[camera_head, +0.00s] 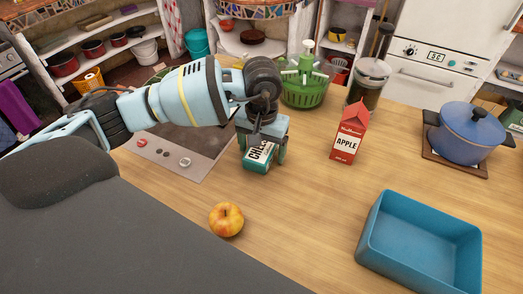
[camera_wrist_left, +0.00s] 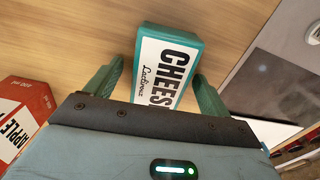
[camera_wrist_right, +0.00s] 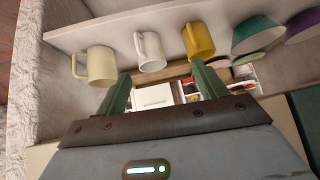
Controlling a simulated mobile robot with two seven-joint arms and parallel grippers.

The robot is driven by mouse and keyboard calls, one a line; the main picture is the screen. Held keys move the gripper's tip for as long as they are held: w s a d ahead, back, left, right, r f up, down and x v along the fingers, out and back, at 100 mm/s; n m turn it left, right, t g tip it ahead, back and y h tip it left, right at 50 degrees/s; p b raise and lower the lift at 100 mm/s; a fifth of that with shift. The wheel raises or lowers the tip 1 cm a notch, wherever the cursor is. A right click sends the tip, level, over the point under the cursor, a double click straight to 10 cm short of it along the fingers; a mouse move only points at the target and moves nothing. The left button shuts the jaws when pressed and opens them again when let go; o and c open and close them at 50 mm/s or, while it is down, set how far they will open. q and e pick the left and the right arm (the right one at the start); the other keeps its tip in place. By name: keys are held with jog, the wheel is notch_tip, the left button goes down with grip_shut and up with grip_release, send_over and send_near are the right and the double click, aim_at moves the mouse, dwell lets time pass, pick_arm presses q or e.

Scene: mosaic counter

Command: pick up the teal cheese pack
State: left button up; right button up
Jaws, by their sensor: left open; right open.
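The teal cheese pack (camera_head: 259,157) has a white label and stands on the wooden counter beside the cooktop. In the left wrist view the cheese pack (camera_wrist_left: 168,66) lies between the two green fingers of my left gripper (camera_wrist_left: 157,84). My left gripper (camera_head: 263,155) is open around the pack, with a finger on each side. A small gap shows beside the fingers. The far part of the pack is hidden under the gripper in the head view. My right gripper (camera_wrist_right: 163,88) is open and empty, facing shelves; it is out of the head view.
A red apple carton (camera_head: 348,140) stands right of the pack. A blue bin (camera_head: 370,240) is at front right, a blue pot (camera_head: 466,135) at far right. A green spinner (camera_head: 304,88) and a jar (camera_head: 367,85) stand behind.

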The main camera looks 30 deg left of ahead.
jog(key=shift+f, duration=0.1)
pick_arm(q)
jog(key=c, duration=1.2)
pick_arm(e)
jog(key=shift+s, duration=0.3)
pick_arm(q)
jog(key=shift+r, duration=0.15)
